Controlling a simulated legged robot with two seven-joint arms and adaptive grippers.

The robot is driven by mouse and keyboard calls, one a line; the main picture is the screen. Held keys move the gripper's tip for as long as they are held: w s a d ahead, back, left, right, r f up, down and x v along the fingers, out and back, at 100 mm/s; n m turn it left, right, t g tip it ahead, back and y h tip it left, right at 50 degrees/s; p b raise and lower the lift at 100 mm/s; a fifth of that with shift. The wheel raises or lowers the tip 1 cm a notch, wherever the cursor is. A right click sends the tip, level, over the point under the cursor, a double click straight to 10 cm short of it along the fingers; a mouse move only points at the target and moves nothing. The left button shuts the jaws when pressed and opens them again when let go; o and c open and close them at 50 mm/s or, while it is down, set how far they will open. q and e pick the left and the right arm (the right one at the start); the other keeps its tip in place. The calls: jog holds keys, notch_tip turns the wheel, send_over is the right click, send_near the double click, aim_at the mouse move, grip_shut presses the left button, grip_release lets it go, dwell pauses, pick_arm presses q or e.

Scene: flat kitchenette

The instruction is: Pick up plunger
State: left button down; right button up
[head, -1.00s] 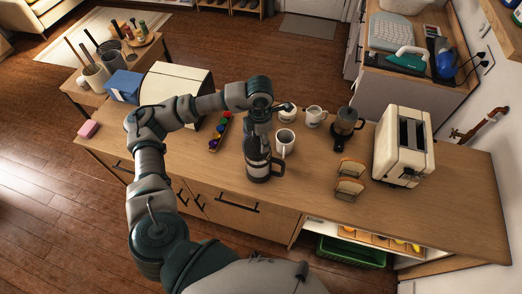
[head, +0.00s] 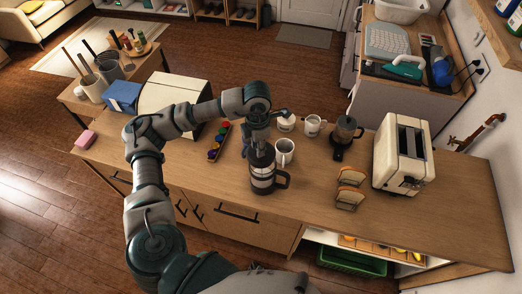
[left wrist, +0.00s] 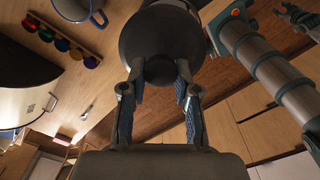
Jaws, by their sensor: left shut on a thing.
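The French press (head: 264,176), with a dark lid, clear body and black handle, stands upright on the wooden counter. My left gripper (head: 258,140) is directly above it, pointing down. In the left wrist view my left gripper (left wrist: 160,82) is shut on the plunger's dark round knob (left wrist: 160,69), with one finger on each side. The dark round top of the press (left wrist: 155,30) lies behind the knob. The plunger rod is hidden. A small grey jointed part, apparently my right gripper (left wrist: 296,18), shows at the upper right of the left wrist view, too small to read.
A white mug (head: 284,152) stands close beside the press. The counter's right end is clear.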

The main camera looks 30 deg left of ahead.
pick_arm(q)
notch_tip(320, 180, up, 12)
jog(key=b, duration=0.1)
jog(key=shift+s+a+r+y+b, duration=0.15)
jog(key=shift+a+r+y+b, duration=0.05)
jog(key=shift+r+y+b, duration=0.1)
pick_arm(e)
jog(key=shift+a+f, duration=0.6)
jog(key=shift+f, duration=0.2)
pick_arm(q)
jog(key=shift+a+f, duration=0.15)
jog(key=shift+a, duration=0.1)
pick_arm(e)
jog(key=shift+a, duration=0.15)
